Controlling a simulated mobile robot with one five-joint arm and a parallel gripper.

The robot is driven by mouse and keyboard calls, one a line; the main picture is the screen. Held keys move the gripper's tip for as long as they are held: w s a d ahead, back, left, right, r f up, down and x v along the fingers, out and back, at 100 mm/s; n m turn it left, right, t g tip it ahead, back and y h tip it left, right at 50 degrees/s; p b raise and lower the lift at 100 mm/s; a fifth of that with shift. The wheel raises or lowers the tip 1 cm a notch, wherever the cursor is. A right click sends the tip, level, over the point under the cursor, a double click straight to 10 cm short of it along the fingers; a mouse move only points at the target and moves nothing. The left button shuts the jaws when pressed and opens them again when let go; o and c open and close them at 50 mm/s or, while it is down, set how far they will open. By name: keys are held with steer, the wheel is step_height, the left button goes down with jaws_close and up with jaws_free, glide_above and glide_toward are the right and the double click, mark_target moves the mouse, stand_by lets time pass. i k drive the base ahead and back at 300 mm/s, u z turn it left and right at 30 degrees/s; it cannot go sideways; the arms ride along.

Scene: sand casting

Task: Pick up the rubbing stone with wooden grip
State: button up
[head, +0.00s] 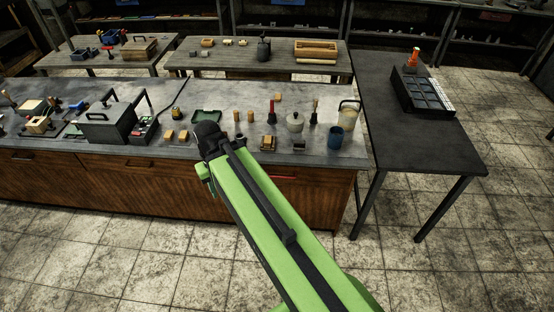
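The rubbing stone with wooden grip cannot be singled out for certain at this size. A small block with a tan wooden top and a darker base (268,143) sits near the front edge of the long grey-topped bench, just right of my arm, and may be it. Two small tan blocks (176,136) stand to the left of my arm on the same bench. My green arm reaches from the lower right up to the bench's front edge. Its black joint hides part of the bench top. My gripper's fingers do not show.
Near the possible stone stand a pale lidded pot (295,122), a blue cup (335,137), a bucket (348,113) and upright brushes. A green tray (206,116) and a grey box (105,123) are further left. A dark side table (425,155) stands right, with bare tiled floor in front.

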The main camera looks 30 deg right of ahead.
mark_target(299, 144)
steer(key=u, duration=0.25)
steer(key=i, duration=1.35)
steer(key=z, duration=0.15)
steer(key=k, duration=0.4)
steer(key=u, duration=0.1)
steer(key=k, duration=0.35)
steer(key=z, duration=0.25)
steer(key=i, duration=0.8)
steer(key=u, duration=0.05)
